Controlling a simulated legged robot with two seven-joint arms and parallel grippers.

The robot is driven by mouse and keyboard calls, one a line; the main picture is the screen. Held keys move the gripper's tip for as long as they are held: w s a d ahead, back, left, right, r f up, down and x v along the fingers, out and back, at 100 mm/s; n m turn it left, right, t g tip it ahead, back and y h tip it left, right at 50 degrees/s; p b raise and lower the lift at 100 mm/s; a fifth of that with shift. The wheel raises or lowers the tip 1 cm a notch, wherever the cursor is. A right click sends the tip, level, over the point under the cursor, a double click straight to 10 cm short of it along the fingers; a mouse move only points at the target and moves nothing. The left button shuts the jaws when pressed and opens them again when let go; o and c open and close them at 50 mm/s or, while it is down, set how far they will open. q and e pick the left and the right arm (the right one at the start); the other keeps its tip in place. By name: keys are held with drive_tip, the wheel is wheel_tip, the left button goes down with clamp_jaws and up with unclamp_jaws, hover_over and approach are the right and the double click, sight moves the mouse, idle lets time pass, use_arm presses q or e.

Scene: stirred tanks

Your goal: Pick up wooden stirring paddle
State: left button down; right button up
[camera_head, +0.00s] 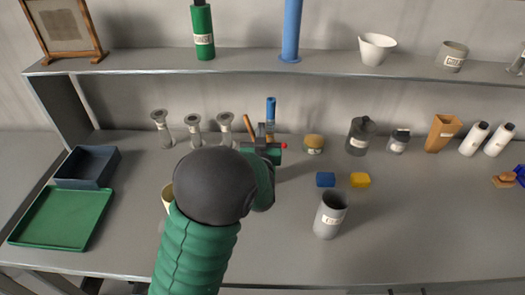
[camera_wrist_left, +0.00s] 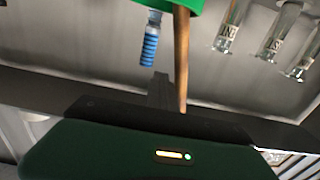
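The wooden stirring paddle shows as a brown stick (camera_head: 249,126) standing tilted at the back of the bench, its lower part hidden behind my left gripper. In the left wrist view the brown stick (camera_wrist_left: 181,60) runs from a green thing at the top edge down to behind the gripper body. My left gripper (camera_head: 262,132) is at the stick, just to its right in the head view. In the wrist view its dark finger (camera_wrist_left: 161,88) lies beside the stick, with a gap visible. Whether the fingers are open or shut is unclear. My right gripper is out of view.
A blue-handled tool (camera_head: 271,108) stands close behind the gripper. Several glass vessels (camera_head: 194,128) stand to the left, and a small yellowish jar (camera_head: 314,143) to the right. A grey cup (camera_head: 330,214) and blue and yellow blocks are nearer. A shelf (camera_head: 330,64) overhangs the back.

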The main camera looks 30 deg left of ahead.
use_arm(q)
drive_tip(key=shift+w+d+r, duration=0.1)
drive_tip(key=shift+w+d, duration=0.05)
drive_tip(key=shift+d, duration=0.4)
drive_tip(key=shift+w+d, duration=0.15)
drive_tip(key=shift+d, duration=0.55)
drive_tip(key=shift+a, duration=0.55)
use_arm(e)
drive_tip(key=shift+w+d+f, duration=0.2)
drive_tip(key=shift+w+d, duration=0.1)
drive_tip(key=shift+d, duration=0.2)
use_arm(q)
drive_tip(key=c, duration=1.4)
unclamp_jaws()
drive_tip(key=shift+d, duration=0.35)
drive_tip(key=shift+o, duration=0.2)
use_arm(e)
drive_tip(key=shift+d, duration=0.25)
use_arm(q)
drive_tip(key=shift+a, duration=0.1)
